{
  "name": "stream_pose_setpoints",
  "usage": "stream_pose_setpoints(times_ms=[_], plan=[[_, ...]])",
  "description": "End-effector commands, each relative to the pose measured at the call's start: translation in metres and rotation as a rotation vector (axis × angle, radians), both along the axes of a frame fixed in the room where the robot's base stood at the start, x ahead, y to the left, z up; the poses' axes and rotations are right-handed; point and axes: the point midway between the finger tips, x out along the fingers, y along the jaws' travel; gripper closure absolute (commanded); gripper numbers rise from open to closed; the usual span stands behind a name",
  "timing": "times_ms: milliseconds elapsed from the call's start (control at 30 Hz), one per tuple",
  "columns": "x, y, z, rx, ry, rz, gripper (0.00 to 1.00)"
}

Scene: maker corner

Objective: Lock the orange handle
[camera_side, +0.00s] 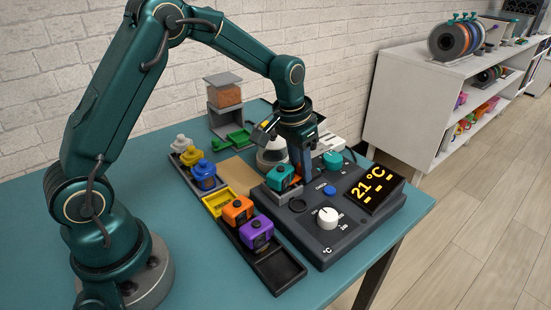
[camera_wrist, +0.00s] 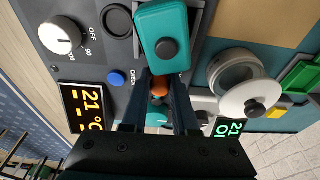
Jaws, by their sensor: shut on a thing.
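The orange handle (camera_wrist: 160,87) shows between my gripper's fingers in the wrist view, mostly covered by them. In the side view a bit of orange shows low beside the fingers, next to the teal block. My gripper (camera_side: 301,178) points down at the dark grey control station (camera_side: 322,252). In the wrist view my gripper (camera_wrist: 160,80) is shut on the orange handle. The teal block (camera_side: 279,177) with a dark round knob sits in the station right beside the fingers; it also shows in the wrist view (camera_wrist: 180,22). The handle's exact angle is hidden.
The station carries a white dial (camera_side: 327,217), a blue button (camera_side: 329,191), a teal knob (camera_side: 333,160) and a display (camera_side: 375,191) reading 21 °C. A dark tray (camera_side: 278,272) holds orange and purple blocks. A white round container (camera_wrist: 245,83) stands close to the fingers.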

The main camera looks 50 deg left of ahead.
Motion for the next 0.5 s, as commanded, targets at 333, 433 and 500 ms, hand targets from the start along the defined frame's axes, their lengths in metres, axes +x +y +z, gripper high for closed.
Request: stream_pose_setpoints(times_ms=[333, 433, 500], plan=[[-0.0014, 0.0000, -0.0004, 0.000, 0.006, -0.001, 0.55], [-0.0013, 0.0000, -0.0003, 0.000, 0.005, -0.001, 0.55], [-0.0010, 0.0000, 0.0012, 0.000, 0.004, -0.001, 0.55]])
